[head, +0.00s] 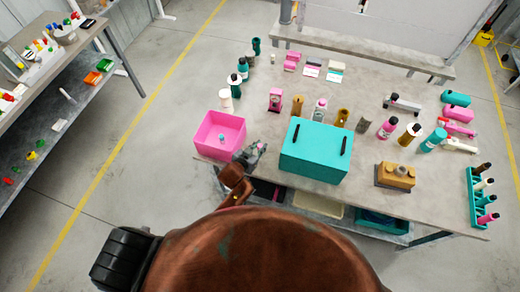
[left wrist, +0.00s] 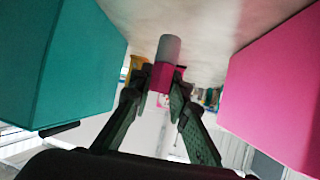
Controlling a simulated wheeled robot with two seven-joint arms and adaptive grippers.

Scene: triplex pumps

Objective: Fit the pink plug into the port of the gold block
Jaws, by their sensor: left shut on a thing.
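The pink plug (left wrist: 162,76) with a grey cylindrical end (left wrist: 169,48) is between the fingers of my left gripper (left wrist: 160,95), which is shut on it. In the head view my left gripper (head: 258,148) is at the table's front edge, between the pink bin and the teal box; the plug is hard to make out there. The gold block (head: 396,175) sits on a dark base at the front right of the table, beyond the teal box and well apart from the plug. Its port is too small to tell clearly. My right gripper is not in view.
The pink bin (head: 217,153) stands left of my left gripper and holds a small cyan thing. The large teal box (head: 300,167) stands between it and the gold block. Several bottles and parts stand behind. A teal bottle rack (head: 475,207) is at the far right.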

